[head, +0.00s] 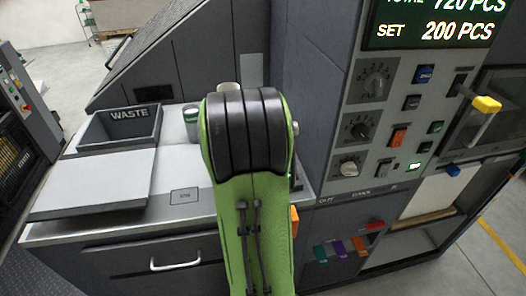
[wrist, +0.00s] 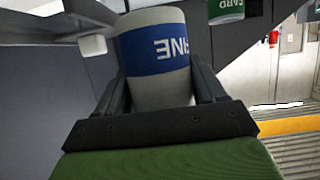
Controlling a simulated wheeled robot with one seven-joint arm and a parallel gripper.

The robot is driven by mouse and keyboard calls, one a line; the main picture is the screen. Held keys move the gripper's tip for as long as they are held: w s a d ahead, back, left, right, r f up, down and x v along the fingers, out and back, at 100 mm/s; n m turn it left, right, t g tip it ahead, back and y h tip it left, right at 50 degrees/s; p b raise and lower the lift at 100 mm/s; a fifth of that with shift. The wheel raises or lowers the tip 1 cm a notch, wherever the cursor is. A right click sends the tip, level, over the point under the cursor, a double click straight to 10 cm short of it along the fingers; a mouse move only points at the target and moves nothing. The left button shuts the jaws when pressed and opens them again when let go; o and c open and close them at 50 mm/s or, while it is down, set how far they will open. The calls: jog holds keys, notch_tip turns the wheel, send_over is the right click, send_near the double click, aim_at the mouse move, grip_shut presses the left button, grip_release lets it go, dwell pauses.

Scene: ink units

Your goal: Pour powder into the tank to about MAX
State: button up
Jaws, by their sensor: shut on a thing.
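In the wrist view my gripper (wrist: 162,90) is shut on a white cylindrical container (wrist: 150,22) with a blue band. White letters on the band read upside down and are partly cut off. In the head view my green arm covers the middle and hides the gripper. A small pale rounded end (head: 228,88) shows just above the arm's dark joint; I cannot tell whether it is the held container. I cannot make out the tank, its MAX mark or any powder.
A grey WASTE bin (head: 120,126) sits on the worktop (head: 95,185) at left. A green-and-white container (head: 191,122) stands beside my arm. A control panel (head: 390,110) with knobs and switches rises at right. A green-labelled container (wrist: 225,10) is at the wrist view's top.

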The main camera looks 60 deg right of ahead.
jog(key=shift+d+f, duration=0.1)
jog(key=w+a+r, duration=0.1)
jog(key=w, duration=0.1)
jog(key=w+a+r+p, duration=0.1)
jog(key=a+r, duration=0.1)
jog(key=shift+w+a, duration=0.2)
jog(key=shift+w, duration=0.15)
jog(key=shift+f, duration=0.1)
dwell(0.7)
